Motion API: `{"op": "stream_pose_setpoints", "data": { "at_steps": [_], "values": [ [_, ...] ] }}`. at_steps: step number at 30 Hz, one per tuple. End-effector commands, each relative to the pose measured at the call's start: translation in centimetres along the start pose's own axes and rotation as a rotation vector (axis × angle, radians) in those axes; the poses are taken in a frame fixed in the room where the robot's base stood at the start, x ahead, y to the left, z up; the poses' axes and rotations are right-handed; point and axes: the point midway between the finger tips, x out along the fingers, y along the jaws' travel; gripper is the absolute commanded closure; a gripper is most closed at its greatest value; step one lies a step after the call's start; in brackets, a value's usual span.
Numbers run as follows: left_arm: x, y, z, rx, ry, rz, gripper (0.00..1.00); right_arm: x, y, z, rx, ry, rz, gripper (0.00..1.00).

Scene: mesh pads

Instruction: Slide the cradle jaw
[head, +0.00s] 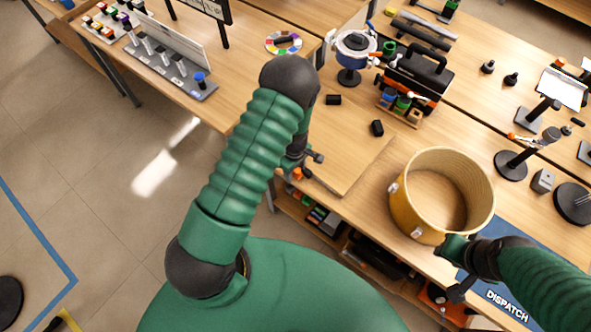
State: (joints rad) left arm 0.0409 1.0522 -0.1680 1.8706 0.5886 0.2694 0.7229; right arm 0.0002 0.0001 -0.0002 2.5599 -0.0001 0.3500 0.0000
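Two small black blocks, one at the back (333,99) and one nearer the right (377,128), sit on a light wooden board (350,160). They may be cradle jaws; I cannot tell for certain. My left gripper (308,162) is at the board's left front edge, apart from both blocks. It is partly hidden by my arm, so its opening does not show. A round, open wooden drum (404,208) stands to the right of the board. My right gripper (458,250) is at the drum's lower right side. Whether it touches the drum or is open is unclear.
A black tool carrier (418,72) and a round device on a stand (351,45) are behind the board. Shelves with bins (323,219) are under the table edge. Black stands (510,165) are at the right.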

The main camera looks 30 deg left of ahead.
Motion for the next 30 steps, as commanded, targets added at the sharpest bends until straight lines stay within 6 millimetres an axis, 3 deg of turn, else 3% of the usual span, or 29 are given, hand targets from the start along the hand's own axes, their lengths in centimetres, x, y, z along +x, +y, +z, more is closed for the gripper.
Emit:
{"op": "stream_pose_setpoints", "data": {
  "at_steps": [22,26,30],
  "values": [
    [-0.3,0.1,-0.2,-0.001,0.003,0.002,0.53,0.1,0.0,0.0,0.000,0.000,0.000,0.68],
    [-2.2,0.3,-0.1,0.001,0.004,0.005,0.53,0.3,0.0,0.1,0.000,0.000,0.000,0.68],
    [-6.1,0.3,-0.1,0.000,0.005,0.007,0.53,0.7,0.0,0.2,0.000,0.000,0.000,0.68]
  ]
}}
